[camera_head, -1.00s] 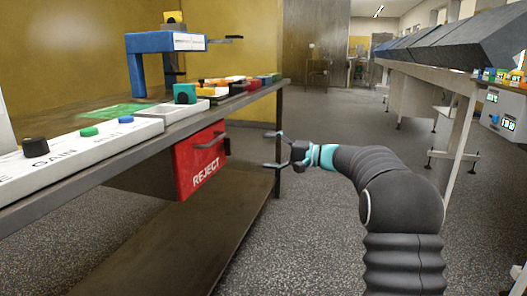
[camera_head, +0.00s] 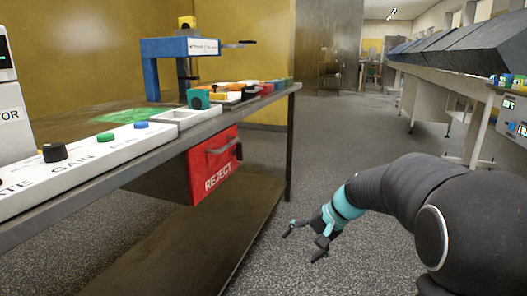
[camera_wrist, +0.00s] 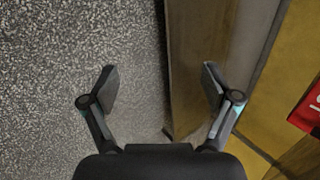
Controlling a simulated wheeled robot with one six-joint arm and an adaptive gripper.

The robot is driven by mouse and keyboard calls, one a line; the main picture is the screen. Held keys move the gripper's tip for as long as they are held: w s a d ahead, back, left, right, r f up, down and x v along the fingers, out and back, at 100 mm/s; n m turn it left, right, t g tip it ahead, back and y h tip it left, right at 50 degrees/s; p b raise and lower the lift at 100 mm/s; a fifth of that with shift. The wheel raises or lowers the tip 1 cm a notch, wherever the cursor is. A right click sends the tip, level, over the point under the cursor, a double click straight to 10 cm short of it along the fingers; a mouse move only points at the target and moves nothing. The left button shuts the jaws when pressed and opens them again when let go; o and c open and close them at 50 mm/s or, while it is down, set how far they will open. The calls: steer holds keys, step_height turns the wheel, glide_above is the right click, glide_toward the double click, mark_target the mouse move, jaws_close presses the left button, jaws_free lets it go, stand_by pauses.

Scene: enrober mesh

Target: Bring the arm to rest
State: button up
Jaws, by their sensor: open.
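My gripper (camera_head: 303,240) is open and empty, low over the speckled floor in the head view. It is to the right of the workbench (camera_head: 236,118) and below its top, apart from it. In the wrist view its two fingers (camera_wrist: 160,85) are spread wide with nothing between them. Beyond them are the floor and the bench's brown lower shelf (camera_wrist: 195,50). My arm is bent and comes in from the right edge of the head view.
A red REJECT drawer (camera_head: 214,165) hangs under the bench top, left of my gripper. A dark bench leg (camera_head: 290,150) stands behind it. A long pale conveyor table (camera_head: 440,92) is at the right. The floor (camera_head: 335,150) between them is clear.

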steer(key=s+d+r+n+t+h+p, duration=0.1)
steer(key=s+d+r+h, duration=0.1)
steer(key=s, duration=0.7)
steer(key=s+d+r+n+t+h+p, duration=0.1)
steer(key=s+d+r+n+h, duration=0.1)
steer(key=s, duration=0.7)
steer(key=s+d+r+n+t+h+p, duration=0.1)
steer(key=s+r, duration=0.3)
steer(key=s, duration=0.5)
steer(key=shift+d+r+n+t+h+p, duration=0.2)
steer(key=shift+d+n+t+h+p, duration=0.15)
steer(key=shift+h+p, duration=0.35)
